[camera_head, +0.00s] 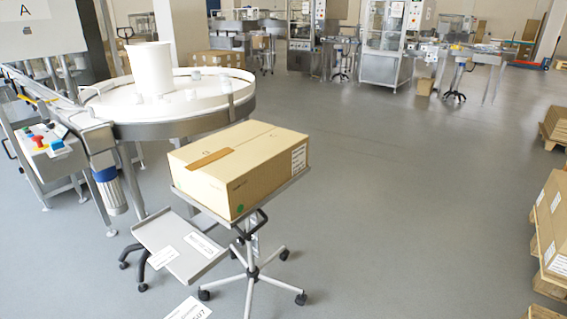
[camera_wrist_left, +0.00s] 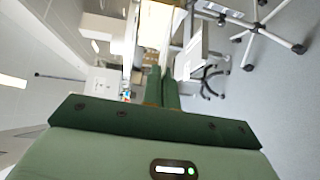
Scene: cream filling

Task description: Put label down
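A white printed label (camera_head: 190,308) shows at the bottom edge of the head view, partly cut off; I cannot tell what supports it. Two more labels lie on the grey tray (camera_head: 150,234): a left one (camera_head: 163,258) and a right one (camera_head: 204,243). A closed cardboard box (camera_head: 240,165) sits on a wheeled stand just behind the tray, with a label (camera_head: 299,158) on its right side. My left gripper (camera_wrist_left: 162,72) shows in the left wrist view, its green fingers together with nothing visible between them. Neither gripper shows in the head view.
A round white turntable (camera_head: 190,98) with a white tub (camera_head: 151,68) stands behind the box at left. Stand legs (camera_head: 252,272) spread over the floor below. Boxes on pallets (camera_head: 553,225) line the right edge. The middle floor is clear.

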